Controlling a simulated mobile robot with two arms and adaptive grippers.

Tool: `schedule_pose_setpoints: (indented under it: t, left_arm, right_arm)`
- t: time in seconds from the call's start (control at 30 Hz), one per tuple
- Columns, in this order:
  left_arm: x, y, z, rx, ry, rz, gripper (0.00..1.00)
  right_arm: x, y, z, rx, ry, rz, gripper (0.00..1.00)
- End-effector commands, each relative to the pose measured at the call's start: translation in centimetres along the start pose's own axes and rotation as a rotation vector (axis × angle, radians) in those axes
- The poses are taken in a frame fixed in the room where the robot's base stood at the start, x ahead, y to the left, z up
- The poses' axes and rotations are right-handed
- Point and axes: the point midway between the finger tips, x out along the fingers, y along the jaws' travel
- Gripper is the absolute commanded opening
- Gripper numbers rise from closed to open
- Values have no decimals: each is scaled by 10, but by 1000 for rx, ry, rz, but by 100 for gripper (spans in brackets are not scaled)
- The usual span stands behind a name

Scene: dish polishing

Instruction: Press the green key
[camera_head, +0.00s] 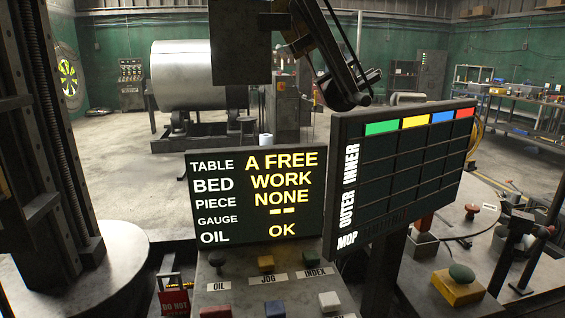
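Several keys stand on the sloped grey console at the bottom middle. A dark, greenish key (312,257) sits above the INDEX label, a yellow key (265,263) above JOG, and a dark key (216,259) above OIL. Below them are a red key (216,312), a blue key (275,309) and a white key (329,301). A green mushroom button (461,272) tops a yellow box (458,290) at the right. A green block (381,127) shows on the right screen. I see neither gripper.
A text screen (230,236) reads A FREE, WORK, NONE, OK behind the keys. A tilted grid screen (385,215) stands at right. A dark jointed arm (325,55) hangs above; I cannot tell whose. A round table (120,265) is at left.

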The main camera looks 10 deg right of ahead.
Motion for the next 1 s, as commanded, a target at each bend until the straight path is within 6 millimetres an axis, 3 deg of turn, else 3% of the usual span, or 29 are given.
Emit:
schedule_pose_setpoints:
  t: [0.3,1.0]
  left_arm:
    - [0,0,0,1,0,0,0]
    - [0,0,-1,-1,1,0,0]
  right_arm:
    - [0,2,0,1,0,3,0]
    - [0,1,0,1,1,2,0]
